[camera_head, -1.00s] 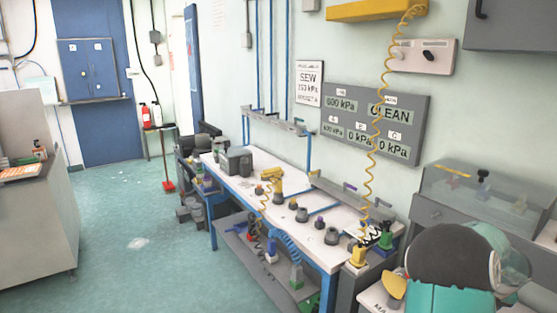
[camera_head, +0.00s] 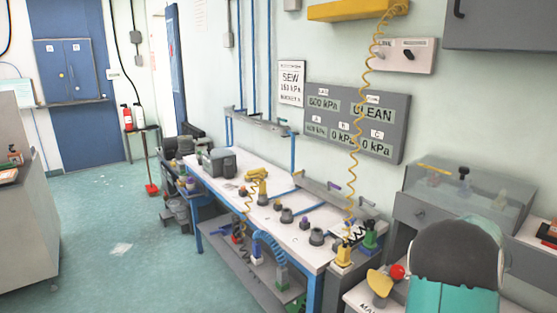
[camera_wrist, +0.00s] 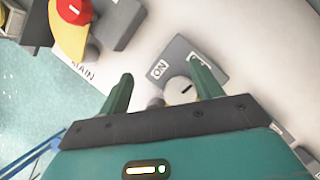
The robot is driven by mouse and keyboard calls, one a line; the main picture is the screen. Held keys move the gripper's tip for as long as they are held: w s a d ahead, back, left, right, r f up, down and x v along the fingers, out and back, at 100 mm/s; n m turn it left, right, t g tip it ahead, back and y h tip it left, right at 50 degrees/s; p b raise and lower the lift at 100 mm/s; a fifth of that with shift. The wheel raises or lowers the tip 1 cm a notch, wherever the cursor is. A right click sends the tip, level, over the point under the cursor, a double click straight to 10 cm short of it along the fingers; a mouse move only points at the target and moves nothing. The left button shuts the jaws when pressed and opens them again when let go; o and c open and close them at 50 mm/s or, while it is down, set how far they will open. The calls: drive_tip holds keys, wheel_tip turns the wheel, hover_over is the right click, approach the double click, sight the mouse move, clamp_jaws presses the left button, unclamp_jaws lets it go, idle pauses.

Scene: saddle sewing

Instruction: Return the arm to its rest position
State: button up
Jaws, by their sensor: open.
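My gripper shows in the wrist view (camera_wrist: 160,97), with two green fingers spread apart and nothing held between them. Beyond the fingers is a grey switch box (camera_wrist: 190,62) marked ON, with a round white knob (camera_wrist: 183,90) partly behind the right finger. A yellow lever with a red button (camera_wrist: 72,12) is at the upper left of the wrist view. In the head view my teal and dark grey arm is at the lower right, and its fingers are hidden there. The yellow lever (camera_head: 378,284) with its red knob (camera_head: 397,271) is just left of my arm.
A long white workbench (camera_head: 235,195) with fittings and coiled hoses runs along the wall. A clear-lidded case (camera_head: 465,190) stands behind my arm. A yellow coiled hose (camera_head: 357,130) hangs down to the bench. A grey cabinet (camera_head: 30,225) is at the left, with open floor between.

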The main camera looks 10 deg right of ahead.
drive_tip(key=a+r+n+y, duration=0.1)
drive_tip(key=a+r+n, duration=0.45)
drive_tip(key=a, duration=0.45)
drive_tip(key=a+r+n+y, duration=0.1)
drive_tip(key=a+r+n, duration=0.3)
drive_tip(key=a+n, duration=0.45)
drive_tip(key=a+r+n+y, duration=0.1)
drive_tip(key=a+r+n, duration=0.4)
drive_tip(key=a, duration=0.6)
drive_tip(key=s+a+r+n+h, duration=0.1)
drive_tip(key=s+a+r+n, duration=0.1)
drive_tip(key=s+a+n, duration=1.5)
drive_tip(key=a+n, duration=0.1)
drive_tip(key=n, duration=0.2)
drive_tip(key=shift+a+r+t+h, duration=0.15)
drive_tip(key=shift+r+t+h, duration=0.1)
drive_tip(key=shift+t+h, duration=0.15)
